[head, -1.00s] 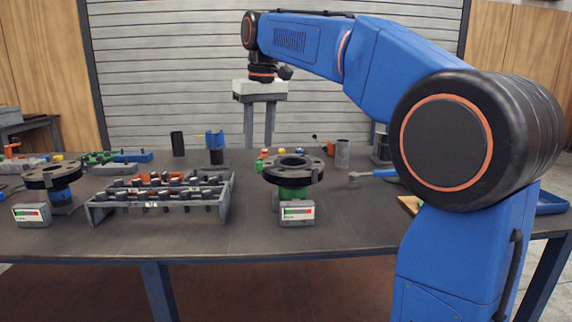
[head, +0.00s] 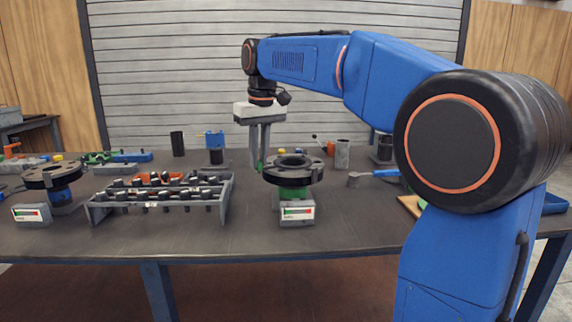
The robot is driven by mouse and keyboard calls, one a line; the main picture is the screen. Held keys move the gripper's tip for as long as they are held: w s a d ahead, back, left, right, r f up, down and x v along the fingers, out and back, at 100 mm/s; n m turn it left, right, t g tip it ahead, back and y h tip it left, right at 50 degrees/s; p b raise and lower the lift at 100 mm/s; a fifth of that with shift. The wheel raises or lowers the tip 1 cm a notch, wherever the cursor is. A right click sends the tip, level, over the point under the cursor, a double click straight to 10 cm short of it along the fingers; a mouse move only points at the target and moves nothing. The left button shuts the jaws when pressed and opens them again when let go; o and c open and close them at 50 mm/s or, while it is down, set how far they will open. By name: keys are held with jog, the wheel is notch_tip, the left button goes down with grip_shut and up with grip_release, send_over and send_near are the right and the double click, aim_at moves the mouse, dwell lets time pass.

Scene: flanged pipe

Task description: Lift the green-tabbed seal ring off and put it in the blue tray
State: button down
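The dark flange (head: 312,172) tops a green pipe stub (head: 292,193) near the middle of the table. A small green tab (head: 260,167) shows at its left edge; the rest of the seal ring cannot be told apart from the dark flange. My gripper (head: 260,165) points down at the flange's left rear edge, with its fingertips close by the tab. The fingers look close together, seen nearly edge-on; whether they hold the tab is unclear. A blue tray (head: 554,203) shows partly at the right edge, behind my arm.
A grey rack (head: 98,212) of dark parts stands left of the flange. A second flange (head: 52,177) is at far left. A meter box (head: 298,213) stands in front.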

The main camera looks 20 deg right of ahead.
jog(key=shift+r, duration=0.15)
notch_tip(320, 180, up, 10)
dwell(0.7)
dwell(0.3)
jog(key=shift+r, duration=2.4)
jog(key=shift+d, duration=0.1)
